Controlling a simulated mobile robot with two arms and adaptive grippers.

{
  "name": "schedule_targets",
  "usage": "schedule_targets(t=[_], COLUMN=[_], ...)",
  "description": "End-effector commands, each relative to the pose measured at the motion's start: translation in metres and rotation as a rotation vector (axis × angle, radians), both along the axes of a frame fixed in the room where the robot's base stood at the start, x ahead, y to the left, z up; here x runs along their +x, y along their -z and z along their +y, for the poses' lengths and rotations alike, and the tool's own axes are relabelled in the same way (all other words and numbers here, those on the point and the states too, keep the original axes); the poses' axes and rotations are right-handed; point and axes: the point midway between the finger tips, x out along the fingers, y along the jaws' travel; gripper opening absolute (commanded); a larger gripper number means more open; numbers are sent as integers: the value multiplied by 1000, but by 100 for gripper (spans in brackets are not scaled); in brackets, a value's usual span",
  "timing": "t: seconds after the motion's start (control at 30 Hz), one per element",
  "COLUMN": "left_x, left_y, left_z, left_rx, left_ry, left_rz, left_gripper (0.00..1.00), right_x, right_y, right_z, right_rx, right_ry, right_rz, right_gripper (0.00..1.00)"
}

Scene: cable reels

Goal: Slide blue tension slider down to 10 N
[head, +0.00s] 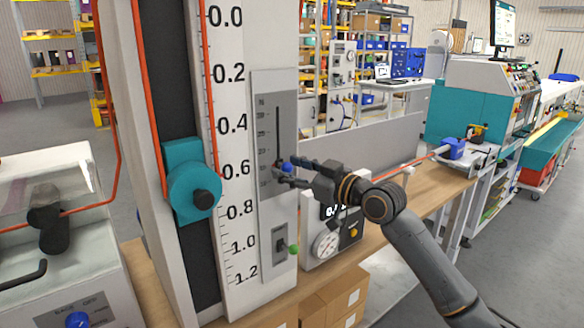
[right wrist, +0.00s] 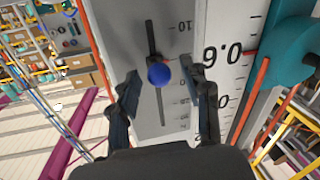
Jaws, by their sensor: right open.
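The blue tension slider knob (head: 287,167) sits in the lower part of a vertical slot on a grey scale panel (head: 262,92) on the tall white column. It also shows in the right wrist view (right wrist: 159,75), with slot visible on both sides of it. A 10 mark (right wrist: 186,27) is printed beside the slot, a short way from the knob. My right gripper (head: 282,172) is at the panel. In the right wrist view its two fingers are open, one on each side of the knob, with gaps between. Contact with the knob cannot be made out. My left gripper is not in view.
Left of the panel are a 0.0 to 1.2 ruler (head: 238,125) and a teal carriage with a dark knob (head: 194,190). A small white display box (head: 335,236) stands close below my right gripper.

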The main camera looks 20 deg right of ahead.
Motion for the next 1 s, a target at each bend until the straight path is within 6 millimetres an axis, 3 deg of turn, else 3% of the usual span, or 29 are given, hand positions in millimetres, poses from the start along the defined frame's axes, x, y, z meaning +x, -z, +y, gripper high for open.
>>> schedule_targets(t=[0.1, 0.33, 0.57, 0.87, 1.0], left_x=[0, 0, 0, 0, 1], left_y=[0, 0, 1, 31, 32], left_z=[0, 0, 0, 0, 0], left_rx=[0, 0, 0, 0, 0], left_ry=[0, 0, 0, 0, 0], left_rz=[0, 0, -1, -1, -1], left_gripper=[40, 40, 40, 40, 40], right_x=[0, 0, 0, 0, 0], right_y=[0, 0, 1, 43, 46], right_z=[0, 0, 0, -1, 0], right_rx=[0, 0, 0, 0, 0], right_ry=[0, 0, 0, 0, -1], right_rz=[0, 0, 0, 1, 2], right_gripper=[46, 0, 0, 0, 0])
